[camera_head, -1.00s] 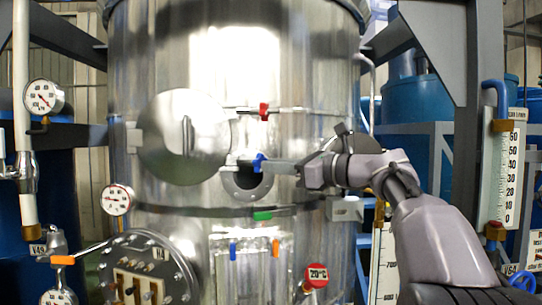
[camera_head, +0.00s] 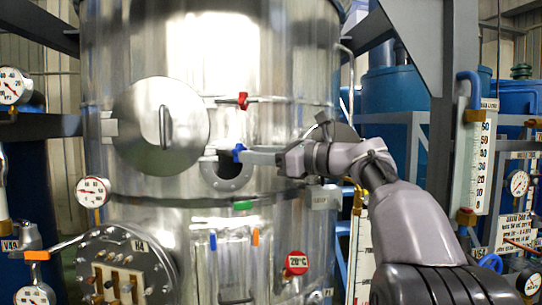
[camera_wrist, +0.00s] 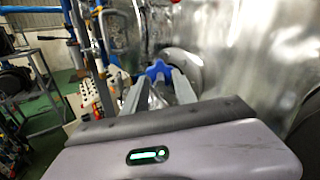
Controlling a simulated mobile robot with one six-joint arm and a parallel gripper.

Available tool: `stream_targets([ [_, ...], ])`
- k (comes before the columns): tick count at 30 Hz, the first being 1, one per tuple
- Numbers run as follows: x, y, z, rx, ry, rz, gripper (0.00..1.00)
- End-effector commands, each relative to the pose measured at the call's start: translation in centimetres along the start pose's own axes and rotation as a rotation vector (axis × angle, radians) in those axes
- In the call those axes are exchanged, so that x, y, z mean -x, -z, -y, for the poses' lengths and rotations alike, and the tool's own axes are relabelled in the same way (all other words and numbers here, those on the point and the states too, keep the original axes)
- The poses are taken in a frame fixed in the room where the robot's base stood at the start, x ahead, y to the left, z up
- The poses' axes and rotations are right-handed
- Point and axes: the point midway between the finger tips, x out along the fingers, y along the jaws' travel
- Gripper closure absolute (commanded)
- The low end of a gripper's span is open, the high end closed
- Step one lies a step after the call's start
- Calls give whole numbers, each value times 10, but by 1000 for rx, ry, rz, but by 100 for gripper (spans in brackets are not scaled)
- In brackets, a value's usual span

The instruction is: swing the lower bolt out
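The lower bolt has a blue handle (camera_head: 238,152) and sits just above a round port (camera_head: 227,174) on the shiny steel vessel. My gripper (camera_head: 247,155) reaches it from the right. In the wrist view the blue handle (camera_wrist: 157,70) fills the gap between the two fingertips (camera_wrist: 160,78), which look shut on it. The fingers hide part of the bolt. The upper bolt has a red handle (camera_head: 243,101) on a horizontal rod above. A round steel hatch cover (camera_head: 161,125) stands to the left, clear of the port.
Below the port are a green handle (camera_head: 243,205), a sight glass with blue and orange handles, and a red 20 °C gauge (camera_head: 297,262). A pressure gauge (camera_head: 93,191) is at left. A grey steel post (camera_head: 452,130) and a level scale (camera_head: 481,160) stand right of my arm.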

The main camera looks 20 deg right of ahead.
Motion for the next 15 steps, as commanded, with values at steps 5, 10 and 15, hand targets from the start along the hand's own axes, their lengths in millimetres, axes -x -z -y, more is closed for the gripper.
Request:
stream_targets([
  [5,35,2,1,1,6,-2,67],
  [10,91,2,1,1,7,-1,67],
  [15,140,1,1,0,5,-1,67],
])
